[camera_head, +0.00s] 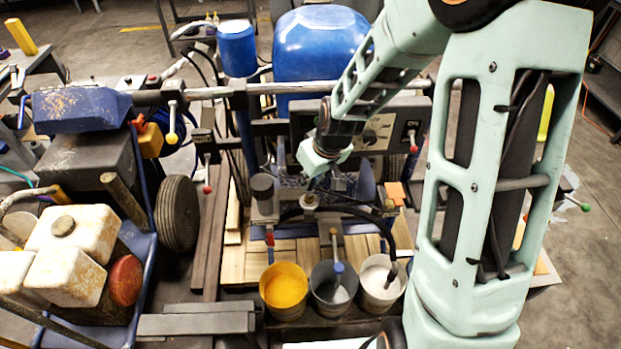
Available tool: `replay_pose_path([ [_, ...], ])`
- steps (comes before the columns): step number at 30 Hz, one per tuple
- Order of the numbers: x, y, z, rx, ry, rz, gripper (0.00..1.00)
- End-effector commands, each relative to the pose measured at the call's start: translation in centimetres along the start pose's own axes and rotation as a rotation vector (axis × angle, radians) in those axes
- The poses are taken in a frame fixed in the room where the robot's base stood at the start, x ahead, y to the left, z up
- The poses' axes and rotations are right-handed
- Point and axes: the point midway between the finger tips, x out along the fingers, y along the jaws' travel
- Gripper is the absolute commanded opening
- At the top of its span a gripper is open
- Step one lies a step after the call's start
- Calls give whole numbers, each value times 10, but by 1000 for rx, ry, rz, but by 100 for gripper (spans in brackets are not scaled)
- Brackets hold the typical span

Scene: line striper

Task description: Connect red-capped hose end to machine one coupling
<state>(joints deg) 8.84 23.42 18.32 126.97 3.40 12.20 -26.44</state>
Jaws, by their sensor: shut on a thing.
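My gripper (323,172) reaches down in front of the grey control panel, over the middle of the striping machine. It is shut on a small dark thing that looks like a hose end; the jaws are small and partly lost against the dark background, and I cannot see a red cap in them. A black hose (345,211) curves below the gripper. A brass-coloured fitting (309,201) stands just below and left of the gripper, apart from it. A small red tip (270,239) shows lower left; I cannot tell whether it is a hose cap. No coupling is clearly marked as machine one.
Yellow (284,289), grey (333,285) and white (380,285) paint buckets stand in front of wooden slats (245,265). A blue tank (318,50) is behind. A cart with white jugs (80,240) fills the left. Levers with coloured knobs stick out along the metal bar (285,88).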

Motion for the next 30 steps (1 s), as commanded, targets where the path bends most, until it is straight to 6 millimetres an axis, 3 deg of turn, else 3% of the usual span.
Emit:
replay_pose_path([
  [30,14,0,5,0,0,0,0],
])
